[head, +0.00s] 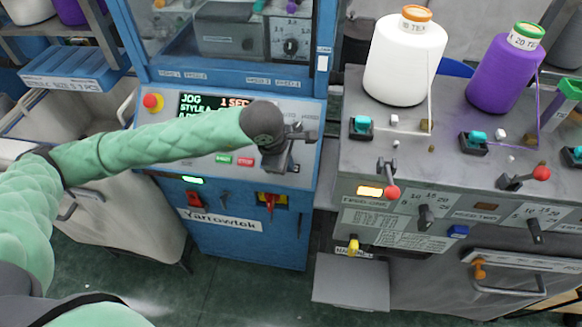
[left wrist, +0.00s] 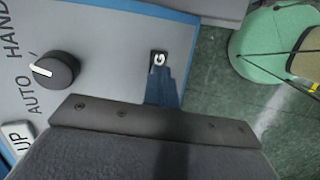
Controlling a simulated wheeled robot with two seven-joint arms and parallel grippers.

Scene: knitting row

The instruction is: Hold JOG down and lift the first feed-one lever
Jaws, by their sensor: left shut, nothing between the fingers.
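My left gripper (head: 283,160) is shut and empty at the lower right of the blue machine's grey control panel, its fingers pointing at the panel. In the left wrist view a label ending in "G" (left wrist: 158,59) shows just beyond the narrow blue-grey shape in front of the gripper body. The JOG button itself is hidden; I cannot tell whether the gripper touches it. The first feed-one lever (head: 392,191) has a red ball, which hangs low beside a lit amber lamp, above the FEED-ONE label. My right gripper is not in view.
The panel has a display (head: 215,103) reading JOG, a red stop knob (head: 152,101) and an AUTO/HAND dial (left wrist: 55,70). White (head: 404,60) and purple (head: 506,70) yarn cones stand on the right machine. A second red-balled lever (head: 541,173) is farther right.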

